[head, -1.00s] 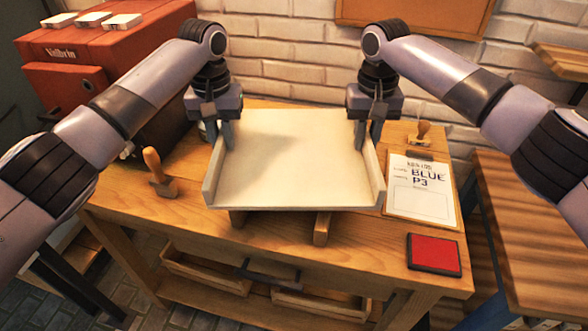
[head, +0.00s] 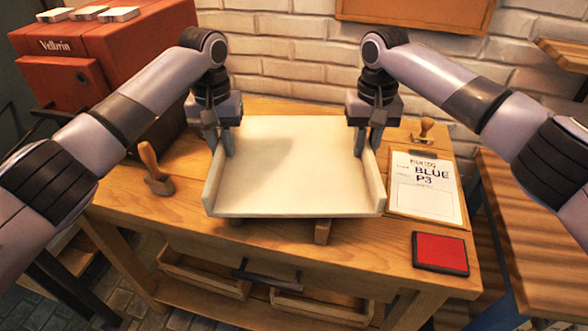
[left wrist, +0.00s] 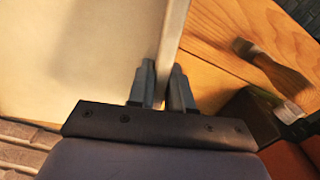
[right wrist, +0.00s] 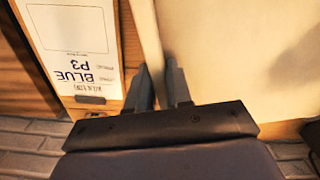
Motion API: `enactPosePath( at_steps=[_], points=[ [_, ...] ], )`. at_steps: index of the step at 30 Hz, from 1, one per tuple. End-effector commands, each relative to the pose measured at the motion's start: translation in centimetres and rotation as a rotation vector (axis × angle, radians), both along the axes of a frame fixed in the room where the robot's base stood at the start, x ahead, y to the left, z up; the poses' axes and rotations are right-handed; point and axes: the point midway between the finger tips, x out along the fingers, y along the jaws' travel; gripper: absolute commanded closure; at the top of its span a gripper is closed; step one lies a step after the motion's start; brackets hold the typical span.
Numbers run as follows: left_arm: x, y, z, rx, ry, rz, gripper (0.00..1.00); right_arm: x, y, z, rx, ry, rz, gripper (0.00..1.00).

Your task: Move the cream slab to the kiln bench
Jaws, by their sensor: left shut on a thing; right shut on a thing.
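The cream slab (head: 285,180) is a wide, flat tray-like piece with raised left and right edges. It is level over two wooden supports (head: 322,232) on the wooden table; I cannot tell whether it touches them. My left gripper (head: 228,148) is shut on its left raised edge, towards the back. My right gripper (head: 370,145) is shut on its right raised edge. The left wrist view shows the slab (left wrist: 80,50) with its edge between my left fingers (left wrist: 160,88). The right wrist view shows the slab (right wrist: 235,55) and my right fingers (right wrist: 160,88) at its edge.
A clipboard marked BLUE P3 (head: 425,205), a stamp (head: 424,130) and a red pad (head: 440,253) lie on the right. A red Vellvin machine (head: 65,75) stands back left. Another wooden table (head: 520,240) is at the right.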

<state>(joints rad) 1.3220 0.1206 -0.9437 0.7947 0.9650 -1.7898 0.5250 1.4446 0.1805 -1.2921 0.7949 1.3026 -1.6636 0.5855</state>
Motion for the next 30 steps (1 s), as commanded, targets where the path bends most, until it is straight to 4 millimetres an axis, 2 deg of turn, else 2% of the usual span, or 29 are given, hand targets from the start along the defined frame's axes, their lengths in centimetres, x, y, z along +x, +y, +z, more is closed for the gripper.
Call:
enactPosePath(
  at_steps=[13, 14, 16, 26, 30],
  points=[
    [0.1, 0.2, -1.4, 0.002, -0.005, 0.003, 1.0, 0.2, -0.2, -1.4, -0.002, -0.006, -0.005, 1.0],
    [0.0, 0.3, -1.8, 0.005, 0.001, 0.005, 0.77, 0.1, -0.3, -1.8, -0.005, 0.0, -0.006, 0.77],
    [0.0, 0.3, -1.7, 0.004, 0.001, 0.005, 0.55, 0.0, -0.3, -1.7, -0.005, 0.0, -0.005, 0.55],
    [0.0, 0.1, -1.4, 0.001, 0.0, 0.001, 0.55, 0.0, -0.1, -1.6, -0.001, 0.0, -0.001, 0.55],
    [0.1, 0.0, 0.0, 0.0, -0.003, 0.001, 0.55, 0.0, 0.0, -1.6, -0.001, 0.0, -0.001, 0.55]
  ],
)
